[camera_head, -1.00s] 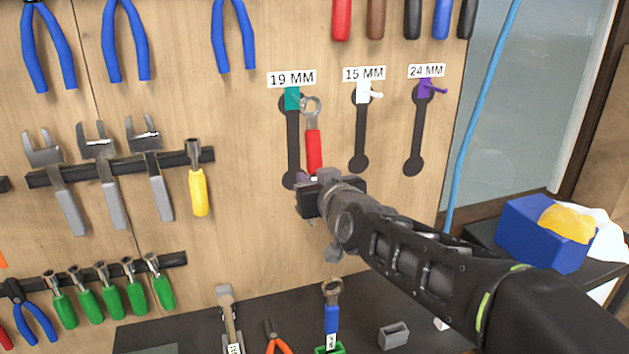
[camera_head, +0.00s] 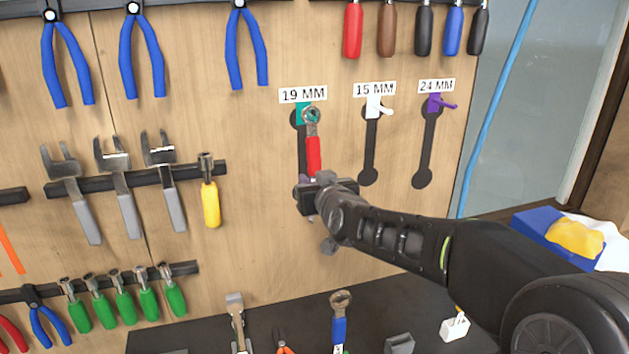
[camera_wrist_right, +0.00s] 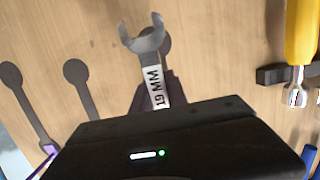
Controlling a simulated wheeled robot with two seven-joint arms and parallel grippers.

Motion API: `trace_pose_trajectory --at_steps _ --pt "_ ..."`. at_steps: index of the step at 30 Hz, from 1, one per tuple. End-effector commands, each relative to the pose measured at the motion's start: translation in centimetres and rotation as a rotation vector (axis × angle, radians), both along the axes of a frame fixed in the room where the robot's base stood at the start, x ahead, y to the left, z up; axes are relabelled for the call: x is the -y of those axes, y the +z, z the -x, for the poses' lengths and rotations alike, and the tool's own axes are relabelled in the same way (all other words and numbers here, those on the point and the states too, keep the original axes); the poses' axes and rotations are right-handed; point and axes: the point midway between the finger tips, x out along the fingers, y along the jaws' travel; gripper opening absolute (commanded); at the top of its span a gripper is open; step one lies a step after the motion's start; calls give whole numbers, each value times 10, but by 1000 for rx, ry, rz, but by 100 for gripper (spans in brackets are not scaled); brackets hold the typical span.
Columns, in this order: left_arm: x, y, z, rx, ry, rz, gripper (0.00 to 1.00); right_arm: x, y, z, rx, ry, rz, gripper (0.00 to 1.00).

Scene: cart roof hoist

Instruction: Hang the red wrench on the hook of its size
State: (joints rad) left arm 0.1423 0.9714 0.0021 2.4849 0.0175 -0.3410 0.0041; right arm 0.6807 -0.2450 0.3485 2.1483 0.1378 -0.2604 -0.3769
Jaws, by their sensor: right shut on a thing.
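The red wrench (camera_head: 313,153) is upright against the pegboard, ring end up, in the head view. My right gripper (camera_head: 314,193) is shut on its lower end. The ring sits in front of the teal 19 MM hook (camera_head: 301,113), and teal shows through its opening. I cannot tell how far the ring is over the peg. In the right wrist view the wrench's open jaw (camera_wrist_right: 146,40) and its "19 MM" label (camera_wrist_right: 155,87) show beyond my gripper. The white 15 MM hook (camera_head: 376,107) and purple 24 MM hook (camera_head: 436,104) are empty. My left gripper is out of view.
Pliers (camera_head: 143,55) and screwdriver handles (camera_head: 388,30) hang above. Adjustable wrenches (camera_head: 122,190) and a yellow-handled tool (camera_head: 210,203) hang to the left. A blue box (camera_head: 545,232) is at right.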

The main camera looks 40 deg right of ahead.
Motion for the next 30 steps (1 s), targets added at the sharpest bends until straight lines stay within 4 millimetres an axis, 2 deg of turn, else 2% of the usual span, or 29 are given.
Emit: trace_pose_trajectory --at_steps 9,29,30 --pt "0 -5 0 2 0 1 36 3 -8 -9 2 0 2 0" --pt "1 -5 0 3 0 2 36 4 -7 -10 1 -1 2 0" --pt "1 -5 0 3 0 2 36 4 -7 -10 2 0 2 22"
